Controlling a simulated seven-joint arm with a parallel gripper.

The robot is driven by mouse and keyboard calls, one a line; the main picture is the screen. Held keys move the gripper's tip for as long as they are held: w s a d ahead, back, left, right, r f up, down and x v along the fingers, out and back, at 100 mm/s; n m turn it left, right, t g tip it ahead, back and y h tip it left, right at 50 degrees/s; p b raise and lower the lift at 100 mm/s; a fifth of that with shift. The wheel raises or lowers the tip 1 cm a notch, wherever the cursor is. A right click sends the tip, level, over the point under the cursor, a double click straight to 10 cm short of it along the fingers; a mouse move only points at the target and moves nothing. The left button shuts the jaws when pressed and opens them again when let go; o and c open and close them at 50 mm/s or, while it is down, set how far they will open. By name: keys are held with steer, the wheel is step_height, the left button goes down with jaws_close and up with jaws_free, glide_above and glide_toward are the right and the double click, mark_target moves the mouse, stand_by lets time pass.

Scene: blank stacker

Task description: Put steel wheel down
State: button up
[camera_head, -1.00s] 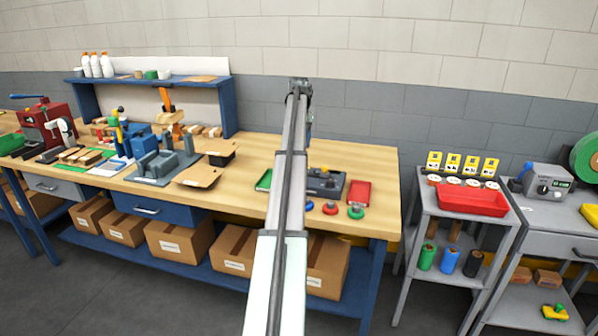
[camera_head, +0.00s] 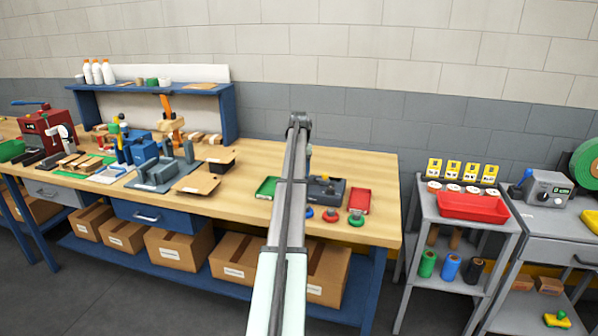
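My arm runs up the middle of the view, and a small grey-blue part of its far end (camera_head: 308,152) shows just right of it, above the workbench. The gripper's fingers are hidden behind the arm or too small to make out. I cannot pick out the steel wheel, or tell whether the gripper holds it. A dark grey fixture (camera_head: 328,190) stands on the bench just right of the arm, partly covered by it. A green tray (camera_head: 266,187) lies left of the arm and a red tray (camera_head: 358,199) lies right of the fixture.
Blue, red and green round knobs (camera_head: 330,215) line the bench's front edge. The wooden workbench top (camera_head: 375,165) is bare behind the trays. A grey holder (camera_head: 158,175) and cardboard trays (camera_head: 196,184) stand left. A grey cart with a red bin (camera_head: 470,206) stands right, across a gap.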

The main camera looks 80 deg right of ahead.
steer(key=shift+f, duration=0.3)
steer(key=o, duration=1.3)
steer(key=shift+c, duration=0.2)
step_height(320, 180, up, 13)
steer(key=shift+f, duration=0.15)
